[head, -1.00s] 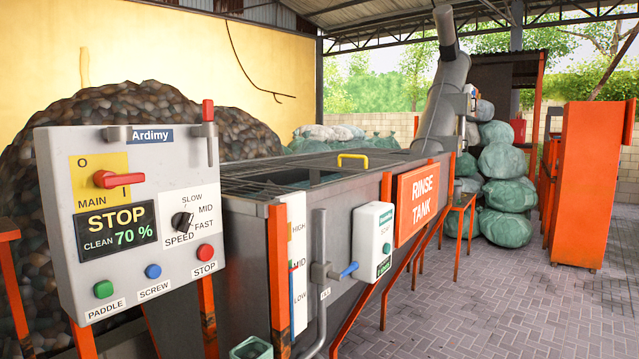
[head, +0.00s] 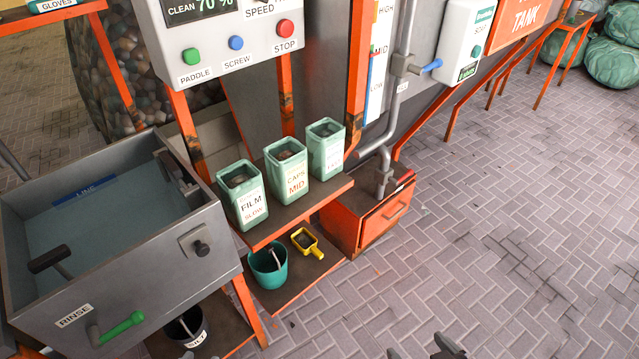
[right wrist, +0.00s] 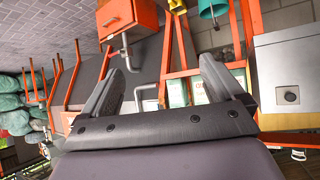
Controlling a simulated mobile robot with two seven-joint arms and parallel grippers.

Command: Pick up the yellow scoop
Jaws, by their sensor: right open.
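The yellow scoop (head: 307,242) lies on the low shelf under the sorting bins in the head view, with dark material in its bowl. Its handle points to the lower right. It is just right of a teal bucket (head: 267,264). In the right wrist view the scoop (right wrist: 177,5) shows at the top edge, partly cut off. My right gripper (head: 421,349) shows only its fingertips at the bottom edge. In the right wrist view this gripper (right wrist: 167,70) is open and empty, well away from the scoop.
Green bins (head: 285,172) stand on the shelf (head: 327,195) above the scoop. An orange drawer box (head: 366,212) is to its right. A grey rinse basin (head: 125,275) and orange leg (head: 249,308) stand to its left. The paved floor (head: 480,230) in front and right is clear.

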